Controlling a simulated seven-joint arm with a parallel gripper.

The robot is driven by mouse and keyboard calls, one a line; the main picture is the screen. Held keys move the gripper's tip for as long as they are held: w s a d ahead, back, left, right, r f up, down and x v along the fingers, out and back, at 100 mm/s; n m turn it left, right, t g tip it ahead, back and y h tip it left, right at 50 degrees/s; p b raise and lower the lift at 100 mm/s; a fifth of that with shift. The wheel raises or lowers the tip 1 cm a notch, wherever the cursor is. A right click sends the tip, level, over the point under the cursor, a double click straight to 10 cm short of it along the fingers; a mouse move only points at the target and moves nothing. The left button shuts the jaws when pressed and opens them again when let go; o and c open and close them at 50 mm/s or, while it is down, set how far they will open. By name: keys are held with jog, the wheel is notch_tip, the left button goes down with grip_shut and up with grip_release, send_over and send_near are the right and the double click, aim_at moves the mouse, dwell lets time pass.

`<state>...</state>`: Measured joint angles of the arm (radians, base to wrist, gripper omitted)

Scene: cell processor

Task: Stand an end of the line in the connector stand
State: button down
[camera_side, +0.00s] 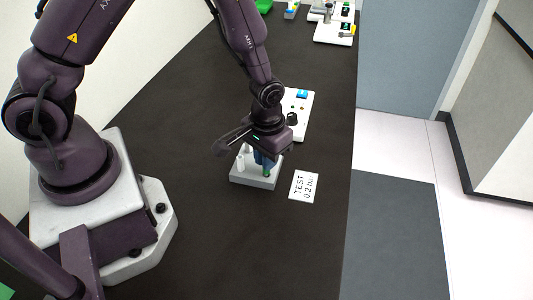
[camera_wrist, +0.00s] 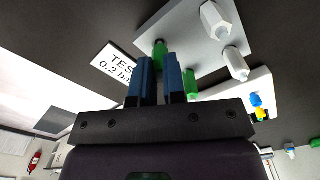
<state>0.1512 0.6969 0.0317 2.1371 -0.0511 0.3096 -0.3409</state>
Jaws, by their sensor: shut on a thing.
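The connector stand (camera_side: 252,182) is a pale grey block on the dark table in the side view. It also shows in the wrist view (camera_wrist: 185,22), with two white hexagonal posts (camera_wrist: 215,18) (camera_wrist: 235,64) on it. My gripper (camera_side: 266,162) is over the stand's right part, its blue fingers pointing down. In the wrist view my gripper (camera_wrist: 159,60) is shut on a green end of the line (camera_wrist: 160,48), at or just above the stand's surface; I cannot tell if it is seated. A second green piece (camera_wrist: 191,78) shows beside the right finger. The line's run between is hidden.
A white card reading TEST 0.2 (camera_side: 304,186) lies right of the stand. A white panel with a blue part and a black knob (camera_side: 300,122) lies behind it. More white devices (camera_side: 333,32) stand at the far end. The table in front is clear.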

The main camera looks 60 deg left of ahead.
jog(key=shift+f, duration=0.35)
dwell(0.3)
jog(key=c, duration=1.1)
grip_release()
jog(key=shift+r, duration=0.15)
notch_tip(320, 180, up, 13)
